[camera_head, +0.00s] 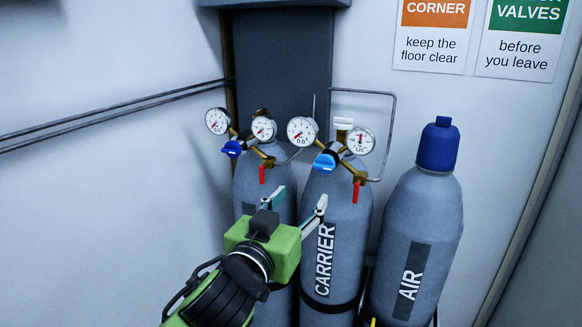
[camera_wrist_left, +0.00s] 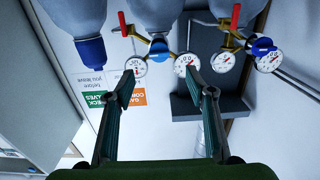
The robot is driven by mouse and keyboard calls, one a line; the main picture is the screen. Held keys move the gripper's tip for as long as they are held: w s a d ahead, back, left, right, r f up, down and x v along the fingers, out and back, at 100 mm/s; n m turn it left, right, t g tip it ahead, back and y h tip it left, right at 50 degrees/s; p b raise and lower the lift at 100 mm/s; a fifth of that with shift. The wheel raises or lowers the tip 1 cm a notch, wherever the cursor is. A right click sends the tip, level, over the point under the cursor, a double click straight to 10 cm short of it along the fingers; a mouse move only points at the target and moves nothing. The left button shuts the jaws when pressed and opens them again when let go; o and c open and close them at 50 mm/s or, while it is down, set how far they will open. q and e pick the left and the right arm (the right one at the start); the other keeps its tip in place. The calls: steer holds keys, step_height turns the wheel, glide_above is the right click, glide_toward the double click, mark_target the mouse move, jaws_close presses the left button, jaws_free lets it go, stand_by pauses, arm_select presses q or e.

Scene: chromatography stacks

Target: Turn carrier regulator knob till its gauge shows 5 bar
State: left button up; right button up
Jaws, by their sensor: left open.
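The grey CARRIER cylinder (camera_head: 345,225) stands in the middle, with its name on a dark label. Its regulator has a blue knob (camera_head: 324,162), a left gauge (camera_head: 302,130) reading about 0.0 and a right gauge (camera_head: 360,141) reading about 125. In the left wrist view, upside down, the carrier knob (camera_wrist_left: 158,47) sits above and between these two gauges. My left gripper (camera_head: 299,201) is open and empty, below and slightly left of the knob in the head view, not touching it. Its spread fingers (camera_wrist_left: 167,92) also show in the left wrist view. My right gripper is out of view.
A second cylinder (camera_head: 262,185) at left has its own gauges and blue knob (camera_head: 233,148). The AIR cylinder (camera_head: 440,205) with blue cap stands at right. Red levers (camera_head: 355,191) and thin pipes (camera_head: 394,125) surround the regulators.

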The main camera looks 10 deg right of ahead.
mark_target(322, 168)
arm_select(q)
steer(key=p+x, duration=0.1)
steer(key=x, duration=0.3)
steer(key=r+p+x, duration=0.1)
steer(key=p+x, duration=0.1)
steer(key=x, duration=0.2)
steer(key=p+x, duration=0.2)
steer(key=x, duration=0.2)
steer(key=shift+d+r, duration=0.15)
steer(key=shift+d, duration=0.1)
steer(key=shift+w+d, duration=0.3)
steer(key=shift+w, duration=0.2)
steer(key=c, duration=1.1)
